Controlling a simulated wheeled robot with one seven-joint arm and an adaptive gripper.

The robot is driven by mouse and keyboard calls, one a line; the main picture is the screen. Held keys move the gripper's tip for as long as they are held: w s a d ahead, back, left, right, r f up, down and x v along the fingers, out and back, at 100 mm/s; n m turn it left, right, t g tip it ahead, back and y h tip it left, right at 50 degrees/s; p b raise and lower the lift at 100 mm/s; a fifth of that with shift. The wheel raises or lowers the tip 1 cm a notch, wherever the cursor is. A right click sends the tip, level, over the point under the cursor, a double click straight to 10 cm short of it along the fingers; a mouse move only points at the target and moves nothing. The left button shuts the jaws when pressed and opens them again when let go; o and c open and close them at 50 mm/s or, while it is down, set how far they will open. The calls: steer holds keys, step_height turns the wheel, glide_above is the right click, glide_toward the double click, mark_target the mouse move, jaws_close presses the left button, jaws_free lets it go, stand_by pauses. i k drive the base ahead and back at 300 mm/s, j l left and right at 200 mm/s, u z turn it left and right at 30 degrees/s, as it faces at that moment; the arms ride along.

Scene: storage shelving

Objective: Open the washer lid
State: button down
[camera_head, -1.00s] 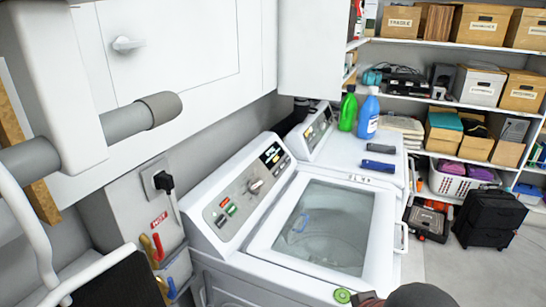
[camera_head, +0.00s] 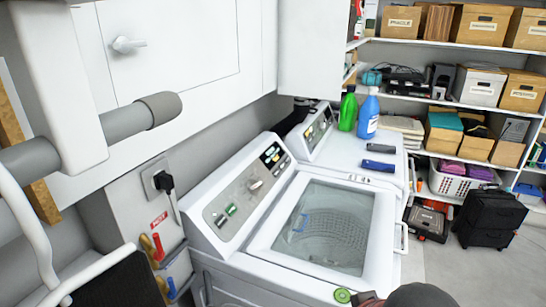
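The washer (camera_head: 222,257) is a white top-loader with a slanted grey control panel (camera_head: 250,188) at its back left. Its lid (camera_head: 262,246) has a white frame and a large clear window (camera_head: 335,213). The lid lies flat and looks shut. A white handle (camera_head: 404,238) shows on the lid's right edge. Through the window I see a perforated drum and a small blue shape that I cannot identify. My gripper's fingers are not in view. Dark rounded parts at the bottom edge, by the washer's front corner, may be my arm.
A second white machine (camera_head: 385,150) stands behind, with a green bottle (camera_head: 348,110), a blue bottle (camera_head: 368,115) and two dark brushes on top. White cabinets (camera_head: 170,45) hang above left. Shelves with boxes (camera_head: 480,85) stand at the back right.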

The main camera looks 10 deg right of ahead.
mark_target(377, 271)
steer(key=k+l, duration=0.1)
steer(key=l, duration=0.3)
steer(key=k+l, duration=0.1)
steer(key=l, duration=0.35)
steer(key=k+l+z, duration=0.1)
steer(key=l, duration=0.3)
steer(key=k+l, duration=0.1)
steer(key=l, duration=0.35)
